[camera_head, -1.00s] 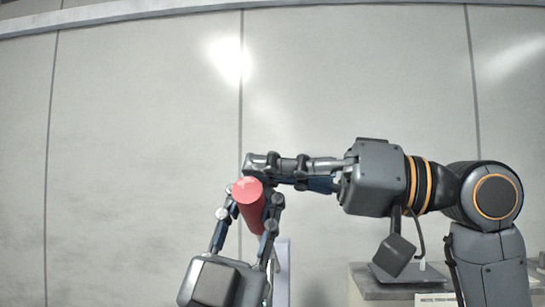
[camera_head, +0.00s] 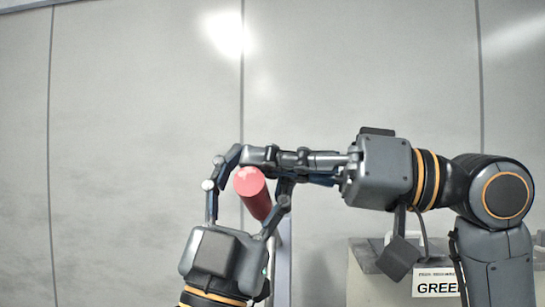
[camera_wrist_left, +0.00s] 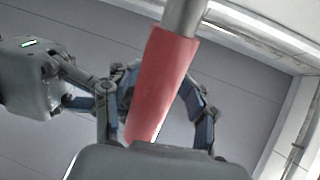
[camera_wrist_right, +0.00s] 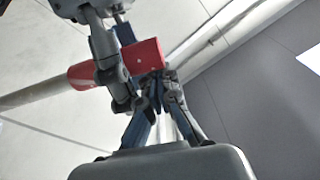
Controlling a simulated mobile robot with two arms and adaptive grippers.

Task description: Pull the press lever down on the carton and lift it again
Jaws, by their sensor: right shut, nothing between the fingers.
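The press lever's red handle (camera_head: 252,190) points toward me in the head view, with its round end facing me. Its grey rod (camera_wrist_left: 182,16) shows in the left wrist view. My left gripper (camera_head: 246,176) reaches up from below, its fingers spread on either side of the handle, with a gap to one finger. In the right wrist view a left finger crosses in front of the handle (camera_wrist_right: 84,75). My right gripper (camera_head: 258,157) is shut and empty, coming in from the right, tips just behind or above the handle; contact is unclear. The carton is not in view.
A pale grey block (camera_head: 365,285) with a label reading "GREE" (camera_head: 436,283) stands at the lower right, partly behind my right arm. A pale upright post (camera_head: 283,265) rises below the handle. A panelled wall (camera_head: 130,120) fills the back; the upper left is free.

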